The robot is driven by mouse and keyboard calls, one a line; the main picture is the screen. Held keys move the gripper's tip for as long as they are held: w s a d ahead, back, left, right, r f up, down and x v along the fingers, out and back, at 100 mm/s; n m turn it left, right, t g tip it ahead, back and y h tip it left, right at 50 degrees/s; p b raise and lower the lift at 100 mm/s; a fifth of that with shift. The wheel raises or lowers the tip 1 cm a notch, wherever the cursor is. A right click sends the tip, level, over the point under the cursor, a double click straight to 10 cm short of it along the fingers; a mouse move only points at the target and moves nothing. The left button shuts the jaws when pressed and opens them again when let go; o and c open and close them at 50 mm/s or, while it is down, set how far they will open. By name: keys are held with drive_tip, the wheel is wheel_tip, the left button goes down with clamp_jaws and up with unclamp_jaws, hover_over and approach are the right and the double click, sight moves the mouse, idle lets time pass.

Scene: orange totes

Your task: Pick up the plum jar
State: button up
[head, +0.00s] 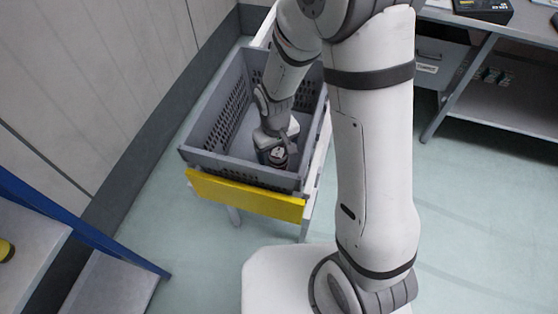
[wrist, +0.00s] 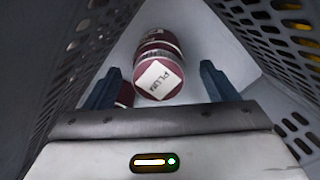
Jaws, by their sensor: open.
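The plum jar (wrist: 160,72) is dark red with a white label reading PLUM. In the wrist view it sits between and just beyond the two fingers of my gripper (wrist: 158,86), with a gap on each side. The gripper is open and reaches down inside the grey crate (head: 222,164). In the head view my gripper (head: 277,152) is low in the near part of the crate, and a dark jar-like shape there is partly covered by it. Another dark red piece (wrist: 125,94) shows beside the left finger, mostly hidden.
The crate's perforated walls (wrist: 240,40) stand close on both sides of my gripper. A yellow panel (head: 245,196) is on the crate stand's near side. A blue-framed shelf (head: 80,232) is at left, and a grey workbench (head: 510,100) at right.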

wheel_tip(320, 180, down, 4)
drive_tip(key=shift+d+f, duration=0.1)
drive_tip(key=shift+d, duration=0.05)
drive_tip(key=c, duration=1.3)
